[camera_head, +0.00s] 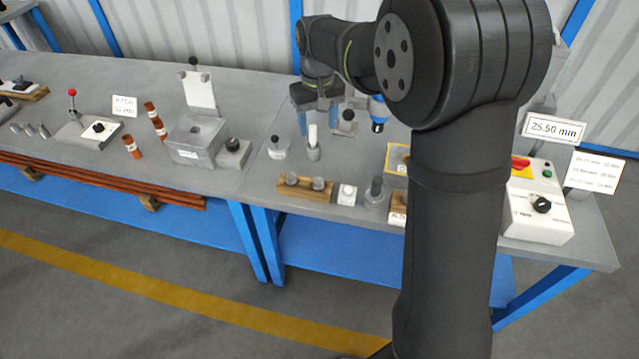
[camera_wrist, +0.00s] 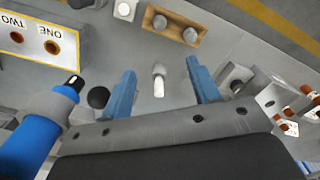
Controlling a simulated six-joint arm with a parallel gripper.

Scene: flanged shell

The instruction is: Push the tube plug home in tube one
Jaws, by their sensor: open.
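My gripper (camera_head: 316,104) (camera_wrist: 161,66) has two blue fingers spread apart with nothing between them. A small upright piece with a white upper part and a grey lower part, which looks like the tube plug (camera_head: 312,134) (camera_wrist: 158,87), stands on the bench below the gripper. In the wrist view it shows in the gap between the fingers, apart from both. The yellow-edged tube panel (camera_wrist: 35,46) is at the upper left of the wrist view, with round openings labelled ONE and TWO. In the head view my arm hides most of that panel.
A wooden block (camera_head: 293,193) with two grey knobs (camera_wrist: 175,25) stands in front of the plug. A white block (camera_head: 347,195) and a grey post (camera_head: 376,190) are beside it. A clear box (camera_head: 196,138) stands to the left. A control box (camera_head: 538,205) is at the right.

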